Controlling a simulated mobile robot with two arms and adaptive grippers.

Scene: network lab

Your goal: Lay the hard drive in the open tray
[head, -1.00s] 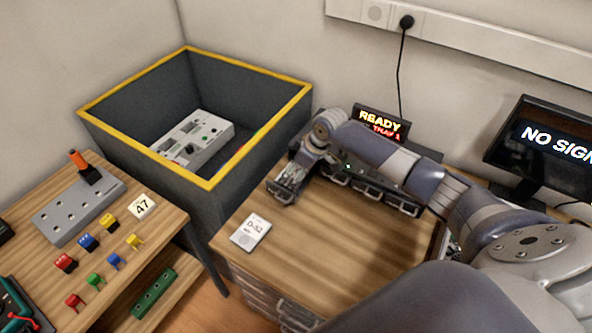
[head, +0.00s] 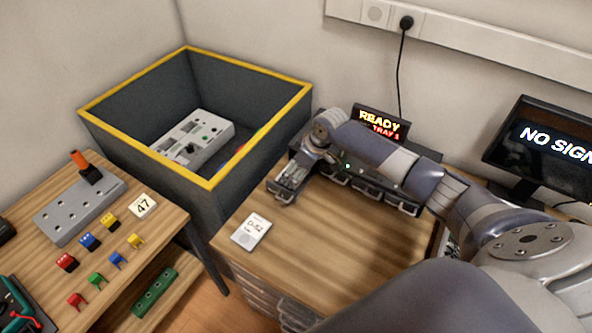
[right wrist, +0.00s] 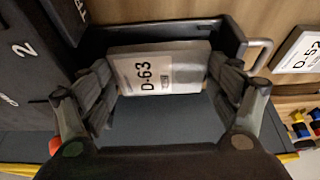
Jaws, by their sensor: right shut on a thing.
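The hard drive (right wrist: 160,70), a pale block labelled D-63, lies between the fingers of my right gripper (right wrist: 165,95). The gripper is shut on its two sides. Below and around the drive is the open tray (right wrist: 165,125), dark with a handle at its end. The drive is at or inside the tray; I cannot tell whether it touches the floor. In the head view my right gripper (head: 300,172) is over the pulled-out tray (head: 272,187) at the left end of the dark drive unit (head: 385,192). My left gripper is not in view.
Another drive, labelled D-52 (head: 251,231), lies on the wooden desk (head: 330,240) in front of the tray. A sign (head: 380,122) reads READY, TRAY 1. A deep yellow-rimmed bin (head: 250,122) stands close to the left. The desk front is clear.

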